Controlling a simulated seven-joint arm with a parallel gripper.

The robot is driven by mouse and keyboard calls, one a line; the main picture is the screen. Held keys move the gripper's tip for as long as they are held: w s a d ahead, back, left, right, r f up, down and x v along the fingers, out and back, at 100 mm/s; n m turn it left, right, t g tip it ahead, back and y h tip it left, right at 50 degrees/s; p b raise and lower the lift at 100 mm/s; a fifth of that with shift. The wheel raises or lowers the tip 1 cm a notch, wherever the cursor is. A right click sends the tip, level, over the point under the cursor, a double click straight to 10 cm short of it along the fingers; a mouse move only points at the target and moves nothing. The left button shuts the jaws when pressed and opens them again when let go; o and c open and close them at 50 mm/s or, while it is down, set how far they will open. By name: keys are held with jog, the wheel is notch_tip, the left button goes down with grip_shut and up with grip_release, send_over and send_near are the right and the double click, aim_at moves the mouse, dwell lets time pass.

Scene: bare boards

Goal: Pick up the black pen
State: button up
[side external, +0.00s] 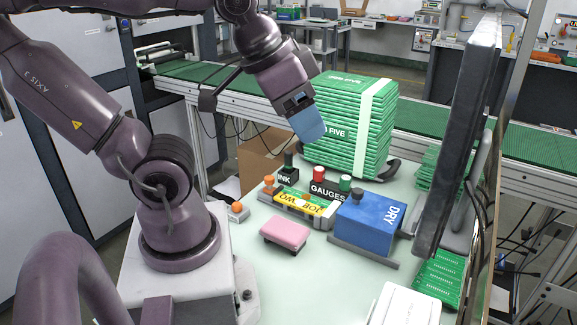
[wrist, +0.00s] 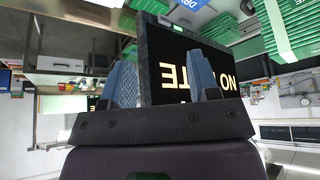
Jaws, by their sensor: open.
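I cannot make out a black pen in either view. My gripper (side external: 308,124) hangs above the back left of the pale table, in front of the stack of green packs, with blue fingers pointing down and to the right. In the wrist view my gripper (wrist: 163,80) shows two blue patterned fingers spread apart, with nothing seen held between them. A black panel with pale lettering (wrist: 190,70) shows behind the fingers there.
The pale table (side external: 300,285) holds a pink block (side external: 285,233), a blue box marked DRY (side external: 367,222), a yellow-labelled tray (side external: 300,204) and tall green stacked packs (side external: 345,130). A dark upright panel (side external: 460,130) stands at the right. Bare table lies in front of the pink block.

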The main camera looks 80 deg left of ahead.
jog(key=n+g, duration=0.6)
jog(key=n, duration=1)
send_over(289, 151)
notch_tip(289, 151, down, 17)
jog(key=f, duration=0.6)
jog(key=shift+s+f, duration=0.2)
jog(key=shift+s, duration=0.1)
jog(key=shift+w+f, duration=0.2)
jog(key=shift+f, duration=2.85)
jog(key=shift+d, duration=0.1)
jog(key=c, duration=1)
